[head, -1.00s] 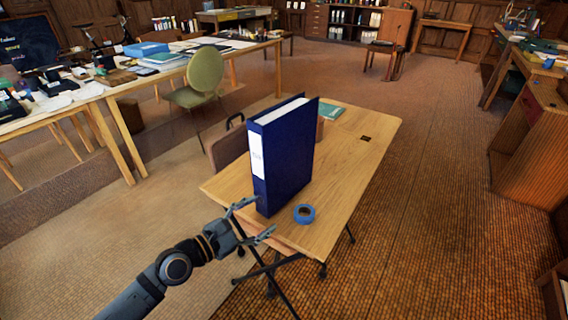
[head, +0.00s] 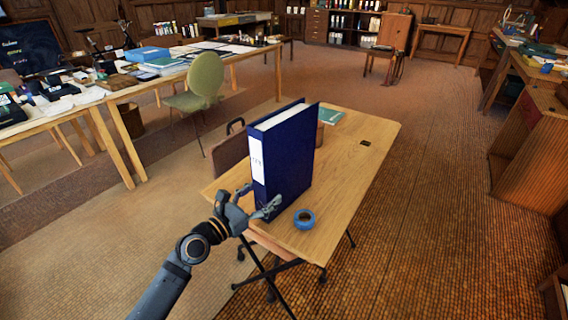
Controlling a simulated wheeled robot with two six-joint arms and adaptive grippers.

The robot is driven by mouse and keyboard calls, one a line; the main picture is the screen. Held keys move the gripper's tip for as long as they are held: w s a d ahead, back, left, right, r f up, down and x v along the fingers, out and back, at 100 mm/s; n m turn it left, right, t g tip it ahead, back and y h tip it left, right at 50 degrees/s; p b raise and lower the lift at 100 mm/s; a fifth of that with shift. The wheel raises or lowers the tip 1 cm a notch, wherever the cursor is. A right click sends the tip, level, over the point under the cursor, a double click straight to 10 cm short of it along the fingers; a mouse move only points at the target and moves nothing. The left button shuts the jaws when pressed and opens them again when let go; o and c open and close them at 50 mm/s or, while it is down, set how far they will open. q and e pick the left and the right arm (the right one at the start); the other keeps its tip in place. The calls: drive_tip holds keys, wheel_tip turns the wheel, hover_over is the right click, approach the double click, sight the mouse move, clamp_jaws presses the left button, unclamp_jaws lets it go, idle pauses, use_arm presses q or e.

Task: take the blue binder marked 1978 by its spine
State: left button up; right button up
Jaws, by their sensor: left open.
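The blue binder (head: 289,155) stands upright on a small wooden table (head: 345,190), its spine with a white label (head: 257,159) facing left toward my arm. The writing on the label is too small to read. My left gripper (head: 257,199) is open at the lower part of the spine. One finger is on the far left side of the spine and the other is in front of the blue cover's lower corner. I cannot tell whether the fingers touch the binder. My right gripper is not in view.
A roll of blue tape (head: 304,219) lies on the table right of the gripper. A teal book (head: 331,117) and a small dark item (head: 365,143) lie farther back. A brown case (head: 229,151) stands behind the table's left edge. A green chair (head: 205,78) is beyond.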

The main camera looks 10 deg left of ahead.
sight(276, 183)
use_arm(q)
drive_tip(key=x, duration=0.5)
drive_tip(key=shift+d+r+b, duration=0.2)
drive_tip(key=shift+r+b, duration=0.05)
drive_tip(key=shift+b, duration=0.1)
drive_tip(key=shift+r, duration=0.1)
clamp_jaws()
